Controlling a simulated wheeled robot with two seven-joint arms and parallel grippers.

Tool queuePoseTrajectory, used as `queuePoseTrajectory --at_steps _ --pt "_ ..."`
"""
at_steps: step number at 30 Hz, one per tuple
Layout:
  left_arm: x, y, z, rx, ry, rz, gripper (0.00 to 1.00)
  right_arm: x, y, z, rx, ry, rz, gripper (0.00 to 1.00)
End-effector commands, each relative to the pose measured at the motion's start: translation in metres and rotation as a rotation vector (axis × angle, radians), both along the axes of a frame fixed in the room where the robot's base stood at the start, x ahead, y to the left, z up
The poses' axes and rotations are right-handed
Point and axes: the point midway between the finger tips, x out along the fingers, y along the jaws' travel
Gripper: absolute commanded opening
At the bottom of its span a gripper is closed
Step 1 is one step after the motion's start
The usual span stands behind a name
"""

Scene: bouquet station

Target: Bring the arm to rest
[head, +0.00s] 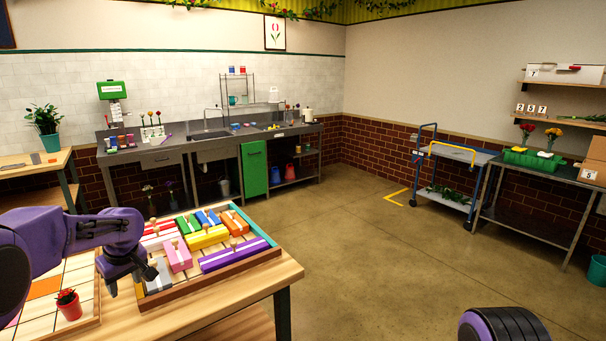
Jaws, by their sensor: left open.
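My left arm comes in from the left, purple and dark. My left gripper (150,276) points down, open and empty as far as I can see, at the left side of a wooden tray (212,276) of colored blocks on the table. It is close to a grey block (158,282) in the tray's front left corner; I cannot tell whether they touch. A purple rounded part of my right arm shows at the bottom right edge; my right gripper is out of view.
The wooden table (240,300) also bears a board with colored squares and a small red pot (69,305) with a plant. A steel sink counter (205,146) stands at the back. A blue cart (447,172) and a steel table (540,178) stand at right. The middle floor is clear.

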Motion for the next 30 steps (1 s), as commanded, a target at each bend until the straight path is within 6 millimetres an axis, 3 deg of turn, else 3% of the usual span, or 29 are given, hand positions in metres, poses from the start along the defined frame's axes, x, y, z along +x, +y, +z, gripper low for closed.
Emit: queuePoseTrajectory --at_steps 6,13,16,20,23,25,27,29,30 --pt "0.022 -0.006 0.003 -0.008 -0.102 -0.095 0.51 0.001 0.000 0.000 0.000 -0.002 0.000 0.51" --pt "0.038 -0.022 -0.011 -0.029 -0.228 -0.194 0.51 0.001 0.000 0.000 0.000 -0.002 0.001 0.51" --pt "0.042 -0.033 -0.025 -0.037 -0.294 -0.246 0.51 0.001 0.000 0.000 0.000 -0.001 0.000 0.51" --pt "0.036 -0.053 -0.066 -0.042 -0.371 -0.311 0.51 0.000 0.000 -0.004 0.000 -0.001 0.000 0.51" --pt "0.013 -0.071 -0.119 -0.032 -0.420 -0.353 0.51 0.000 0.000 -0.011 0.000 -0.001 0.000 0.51" --pt "-0.021 -0.085 -0.170 -0.010 -0.436 -0.374 0.51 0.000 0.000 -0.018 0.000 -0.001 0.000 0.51" --pt "-0.066 -0.095 -0.217 0.024 -0.429 -0.380 0.51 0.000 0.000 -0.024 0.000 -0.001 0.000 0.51" --pt "-0.108 -0.101 -0.250 0.056 -0.406 -0.380 0.51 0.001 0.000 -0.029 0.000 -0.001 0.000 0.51" --pt "-0.139 -0.103 -0.270 0.076 -0.380 -0.379 0.51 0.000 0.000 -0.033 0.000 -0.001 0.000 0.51"
